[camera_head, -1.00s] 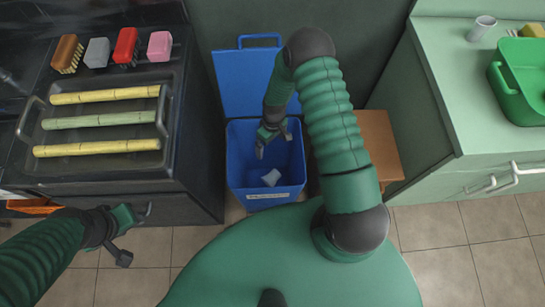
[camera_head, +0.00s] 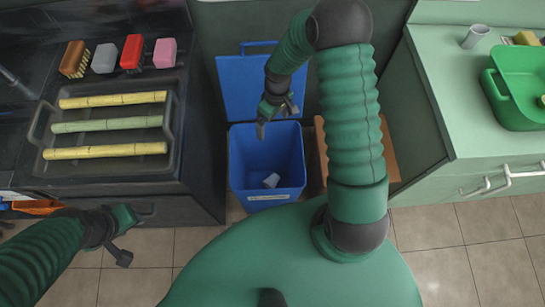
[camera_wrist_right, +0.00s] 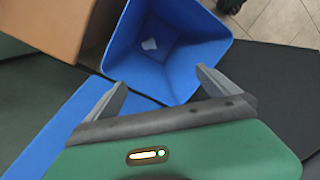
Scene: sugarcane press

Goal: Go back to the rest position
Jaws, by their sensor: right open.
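My right gripper (camera_head: 272,117) is open and empty above the back part of the blue bin (camera_head: 245,165). In the right wrist view, its two fingers (camera_wrist_right: 160,85) stand wide apart with nothing between them, and the bin (camera_wrist_right: 180,65) opens beyond them. My left gripper (camera_head: 122,235) is at the lower left, in front of the dark counter and above the floor. Its jaws seem spread, with nothing seen in them.
The tray (camera_head: 32,130) with yellow and green canes sits on the dark counter, with several brushes behind it. The bin's blue lid (camera_head: 235,88) stands up behind it. A brown box (camera_head: 390,150) is beside the bin. The green counter (camera_head: 450,90) at right holds a green basin (camera_head: 515,95) and a cup (camera_head: 476,32).

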